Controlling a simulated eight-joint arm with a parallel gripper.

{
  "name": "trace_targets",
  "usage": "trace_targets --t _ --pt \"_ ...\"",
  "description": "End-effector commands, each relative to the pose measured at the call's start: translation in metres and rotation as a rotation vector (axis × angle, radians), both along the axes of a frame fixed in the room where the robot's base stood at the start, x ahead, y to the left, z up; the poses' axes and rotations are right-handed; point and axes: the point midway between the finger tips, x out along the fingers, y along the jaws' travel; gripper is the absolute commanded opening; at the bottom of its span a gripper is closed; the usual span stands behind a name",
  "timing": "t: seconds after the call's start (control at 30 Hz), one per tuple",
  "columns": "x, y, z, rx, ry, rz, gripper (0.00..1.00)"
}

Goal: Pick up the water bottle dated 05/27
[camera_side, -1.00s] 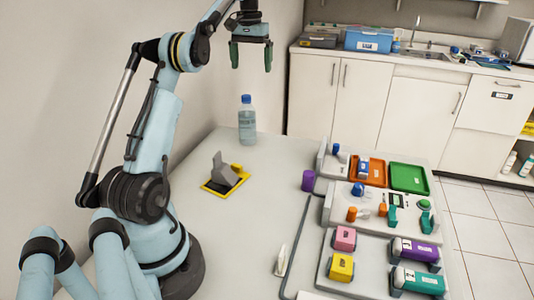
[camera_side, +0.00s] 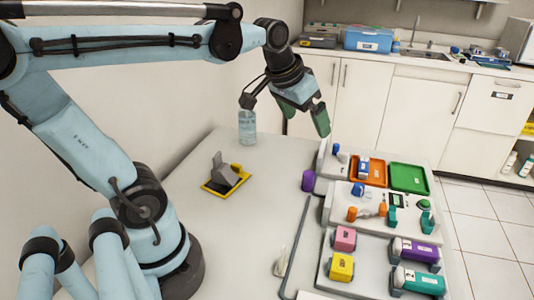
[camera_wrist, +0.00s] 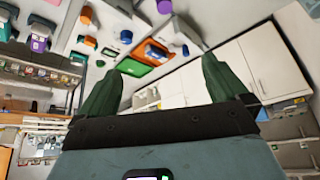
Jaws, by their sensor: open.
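The clear water bottle (camera_side: 247,128) with a pale label stands upright at the far end of the table in the side view. Its blue cap is hidden behind part of my gripper, and I cannot read a date on it. My gripper (camera_side: 304,122) is up and to the right of the bottle as pictured, tilted, with its green fingers apart and empty. In the wrist view the open fingers (camera_wrist: 160,65) point toward the trays and cabinets. I cannot make out the bottle there.
A grey block on a yellow-edged base (camera_side: 225,175) sits nearer on the table. A purple cylinder (camera_side: 308,180), an orange tray (camera_side: 378,172), a green tray (camera_side: 408,177) and several coloured items fill the right side. The table between the grey block and purple cylinder is clear.

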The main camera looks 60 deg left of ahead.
Motion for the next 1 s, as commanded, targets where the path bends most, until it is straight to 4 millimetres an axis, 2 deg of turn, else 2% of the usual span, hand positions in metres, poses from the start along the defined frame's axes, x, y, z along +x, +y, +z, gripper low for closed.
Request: trace_targets --t 0.03,0.1,0.33,0.43,0.87,1.0 --pt "-0.011 -0.015 -0.012 0.003 -0.023 -0.035 1.0" --pt "-0.023 -0.029 -0.027 0.006 -0.052 -0.073 1.0" --pt "-0.049 -0.057 -0.061 0.007 -0.12 -0.155 1.0" --pt "-0.054 -0.061 -0.067 0.007 -0.131 -0.167 0.91" --pt "-0.054 -0.062 -0.068 0.006 -0.133 -0.169 0.91" --pt "-0.047 -0.053 -0.069 -0.001 -0.147 -0.15 0.91"
